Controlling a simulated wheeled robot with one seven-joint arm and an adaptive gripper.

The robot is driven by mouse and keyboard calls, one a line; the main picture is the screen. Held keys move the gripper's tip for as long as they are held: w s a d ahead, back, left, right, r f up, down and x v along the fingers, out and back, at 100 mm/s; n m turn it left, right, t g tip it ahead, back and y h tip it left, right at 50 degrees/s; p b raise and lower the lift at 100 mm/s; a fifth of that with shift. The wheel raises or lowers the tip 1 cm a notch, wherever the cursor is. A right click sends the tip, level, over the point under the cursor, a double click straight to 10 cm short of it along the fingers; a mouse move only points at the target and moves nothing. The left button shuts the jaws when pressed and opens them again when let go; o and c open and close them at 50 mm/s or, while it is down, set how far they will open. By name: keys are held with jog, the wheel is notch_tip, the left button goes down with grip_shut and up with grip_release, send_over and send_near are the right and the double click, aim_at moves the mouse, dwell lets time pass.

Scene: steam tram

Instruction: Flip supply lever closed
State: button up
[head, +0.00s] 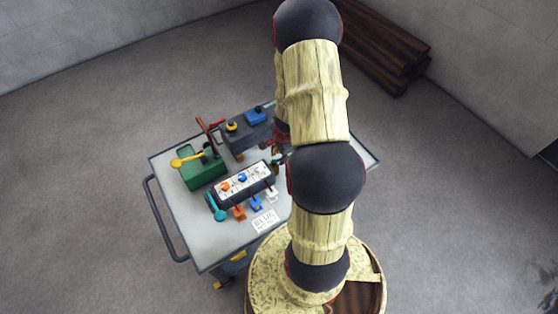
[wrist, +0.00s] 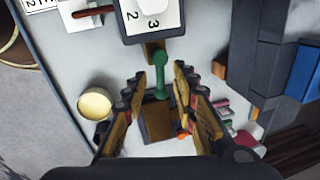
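A green lever (wrist: 160,72) with rounded ends stands out from the end of a dial panel (wrist: 131,22) in the wrist view. My gripper (wrist: 160,84) is open, with one finger on each side of the lever's lower part. I cannot tell whether either finger touches it. In the head view my gripper is mostly hidden behind my arm, near the panel's right end (head: 272,178). A teal lever (head: 217,209) is at the panel's left end, and a yellow-handled lever (head: 187,161) is on a green box (head: 204,172). No label shows which one is the supply lever.
All this stands on a grey cart (head: 196,228). A dark box (head: 248,135) with yellow and blue tops and a red lever (head: 206,133) are at the back. In the wrist view, a round cream-topped object (wrist: 95,104) is left of the fingers and small coloured pieces lie right.

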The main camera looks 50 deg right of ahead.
jog(key=shift+w+d+f+b, duration=0.1)
jog(key=shift+w+f+b, duration=0.15)
jog(key=shift+f, duration=0.6)
jog(key=shift+s, duration=0.1)
jog(key=shift+c, duration=1.3)
jog(key=c, duration=0.4)
grip_shut()
